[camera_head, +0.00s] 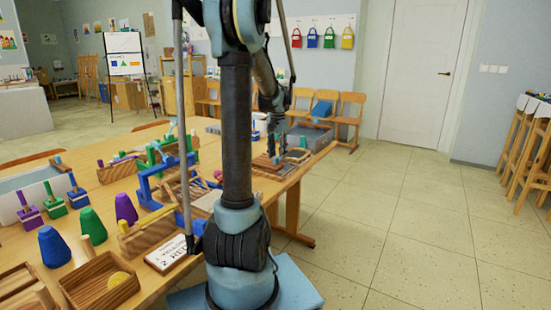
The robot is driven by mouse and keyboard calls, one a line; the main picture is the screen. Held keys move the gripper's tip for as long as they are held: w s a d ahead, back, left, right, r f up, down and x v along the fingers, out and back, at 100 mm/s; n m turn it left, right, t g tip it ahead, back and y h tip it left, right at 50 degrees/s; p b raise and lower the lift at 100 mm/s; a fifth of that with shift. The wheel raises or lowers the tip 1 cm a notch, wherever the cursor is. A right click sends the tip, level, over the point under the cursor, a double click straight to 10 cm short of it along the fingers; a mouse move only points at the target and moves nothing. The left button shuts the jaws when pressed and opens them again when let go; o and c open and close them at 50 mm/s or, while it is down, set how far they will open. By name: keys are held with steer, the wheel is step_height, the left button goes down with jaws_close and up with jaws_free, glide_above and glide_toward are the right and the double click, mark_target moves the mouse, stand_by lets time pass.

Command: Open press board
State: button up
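My arm crosses the middle of the view and bends down at the back right corner of the table. My gripper (274,150) hangs there, pointing down, dark and small. Just under it lies a flat brown wooden board (268,167), which looks like the press board, near the table's right edge. A greenish curved part stands close to its right side. I cannot tell whether the gripper touches the board or whether its fingers are apart. The board looks flat, and part of it is hidden by the gripper and my arm.
The wooden table (210,150) holds a blue frame (160,182), a wooden tray (98,281), coloured cones (54,246), and a white lettered card (168,254). A grey box (309,137) is beyond the board. Chairs line the back wall.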

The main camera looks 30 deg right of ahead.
steer(key=shift+f, duration=0.85)
jaws_close()
